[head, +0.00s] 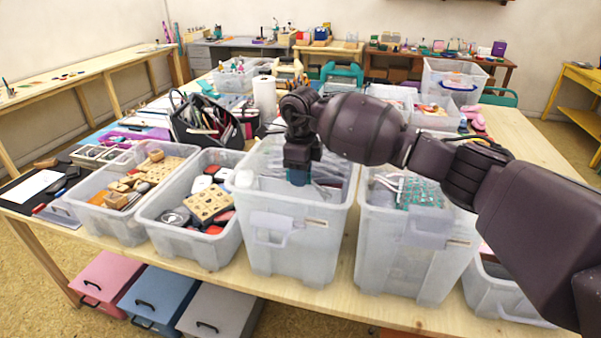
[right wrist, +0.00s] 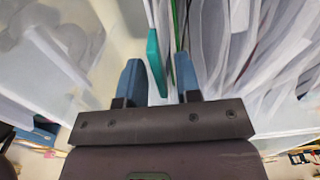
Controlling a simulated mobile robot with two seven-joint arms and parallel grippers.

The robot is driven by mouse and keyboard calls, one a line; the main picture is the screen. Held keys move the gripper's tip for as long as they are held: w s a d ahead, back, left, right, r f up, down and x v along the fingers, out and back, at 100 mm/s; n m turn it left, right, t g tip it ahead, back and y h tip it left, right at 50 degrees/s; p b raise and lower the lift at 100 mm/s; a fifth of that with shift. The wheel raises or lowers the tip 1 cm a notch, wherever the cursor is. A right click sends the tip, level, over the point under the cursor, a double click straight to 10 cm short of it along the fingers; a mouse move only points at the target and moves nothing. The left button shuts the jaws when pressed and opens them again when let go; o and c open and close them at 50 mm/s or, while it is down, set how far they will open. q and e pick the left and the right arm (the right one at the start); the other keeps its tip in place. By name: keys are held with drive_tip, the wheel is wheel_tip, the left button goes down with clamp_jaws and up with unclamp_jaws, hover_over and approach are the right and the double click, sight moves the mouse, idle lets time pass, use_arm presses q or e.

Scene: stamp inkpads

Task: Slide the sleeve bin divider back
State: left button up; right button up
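The tall clear bin (head: 292,243) stands on the wooden table, with thin upright sleeves (head: 330,168) inside. My right gripper (head: 298,178) points down into the bin's open top. In the right wrist view, my right gripper (right wrist: 160,78) is open, with its two blue fingers apart. A thin teal upright piece, which looks like the divider (right wrist: 155,62), shows between and beyond the fingers. Whether a finger touches it I cannot tell. White sleeves (right wrist: 210,40) stand beside it. In the head view my arm and gripper hide part of the bin. My left gripper is not in view.
Clear bins with wooden stamps (head: 125,225) and inkpads (head: 190,245) stand to the left. Another tall clear bin (head: 405,262) stands close on the right, under my arm. A black bag (head: 205,125) and a white paper roll (head: 265,98) are behind.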

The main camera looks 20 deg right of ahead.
clamp_jaws()
drive_tip(key=s+a+p, duration=0.3)
drive_tip(key=s, duration=0.2)
drive_tip(key=shift+s+a, duration=0.2)
drive_tip(key=shift+a, duration=0.15)
drive_tip(key=shift+o, duration=0.3)
unclamp_jaws()
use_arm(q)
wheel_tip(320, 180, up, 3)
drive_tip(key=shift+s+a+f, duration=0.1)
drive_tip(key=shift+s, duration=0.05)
use_arm(e)
drive_tip(key=shift+o, duration=0.3)
drive_tip(key=shift+r, duration=0.1)
